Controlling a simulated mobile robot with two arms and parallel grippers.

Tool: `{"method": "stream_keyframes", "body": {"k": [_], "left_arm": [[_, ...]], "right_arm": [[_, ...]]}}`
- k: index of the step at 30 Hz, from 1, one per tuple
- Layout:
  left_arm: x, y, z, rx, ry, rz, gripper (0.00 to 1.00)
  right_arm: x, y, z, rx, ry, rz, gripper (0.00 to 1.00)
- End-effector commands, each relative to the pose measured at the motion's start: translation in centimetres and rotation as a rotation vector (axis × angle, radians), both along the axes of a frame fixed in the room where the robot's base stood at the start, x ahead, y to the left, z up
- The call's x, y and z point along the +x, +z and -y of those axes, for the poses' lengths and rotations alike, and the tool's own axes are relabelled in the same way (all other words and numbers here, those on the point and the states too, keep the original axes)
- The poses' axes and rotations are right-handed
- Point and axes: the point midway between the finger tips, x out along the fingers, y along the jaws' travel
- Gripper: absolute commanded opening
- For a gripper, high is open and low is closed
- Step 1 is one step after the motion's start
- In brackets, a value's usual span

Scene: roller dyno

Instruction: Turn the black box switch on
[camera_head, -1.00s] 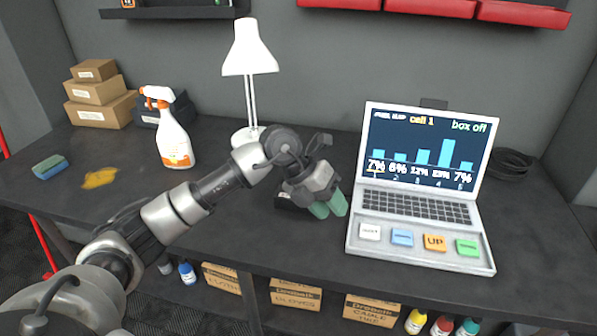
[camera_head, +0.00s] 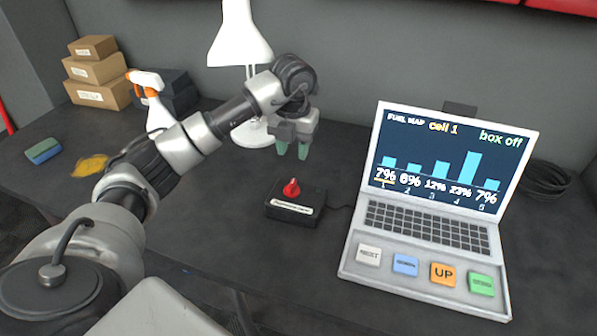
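The black box (camera_head: 308,194) sits on the dark table, left of the laptop, with a red switch lever (camera_head: 291,188) on top and a white label on its front. The laptop screen (camera_head: 448,150) reads "box off". My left gripper (camera_head: 292,151) hangs above and behind the box, green fingertips pointing down, apart from the switch. A small gap shows between its fingertips and nothing is between them. My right gripper is not in view.
The laptop (camera_head: 420,225) with large coloured keys stands right of the box. A white lamp (camera_head: 240,45) stands behind my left arm. A spray bottle (camera_head: 158,112), cardboard boxes (camera_head: 98,70), a sponge (camera_head: 43,151) and a yellow cloth (camera_head: 91,166) are at left. The table before the box is clear.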

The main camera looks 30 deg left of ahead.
Motion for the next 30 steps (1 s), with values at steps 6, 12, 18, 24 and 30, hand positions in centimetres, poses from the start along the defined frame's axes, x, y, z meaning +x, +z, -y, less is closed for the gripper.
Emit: {"method": "stream_keyframes", "body": {"k": [6,12,18,24,30], "left_arm": [[-0.2,-4.1,0.1,-0.001,-0.002,-0.006,0.39],[-0.1,-7.4,0.1,-0.004,-0.002,-0.002,0.39],[-0.1,-9.1,0.1,-0.003,-0.003,0.0,0.39],[-0.1,-9.4,0.1,-0.003,-0.003,0.001,0.39],[0.0,-9.4,0.1,-0.003,-0.003,0.001,0.24]], "right_arm": [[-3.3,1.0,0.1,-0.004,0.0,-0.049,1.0],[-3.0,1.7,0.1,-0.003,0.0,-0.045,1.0],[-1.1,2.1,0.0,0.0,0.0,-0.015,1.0],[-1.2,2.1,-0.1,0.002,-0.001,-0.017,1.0],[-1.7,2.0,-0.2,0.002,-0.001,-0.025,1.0]]}}
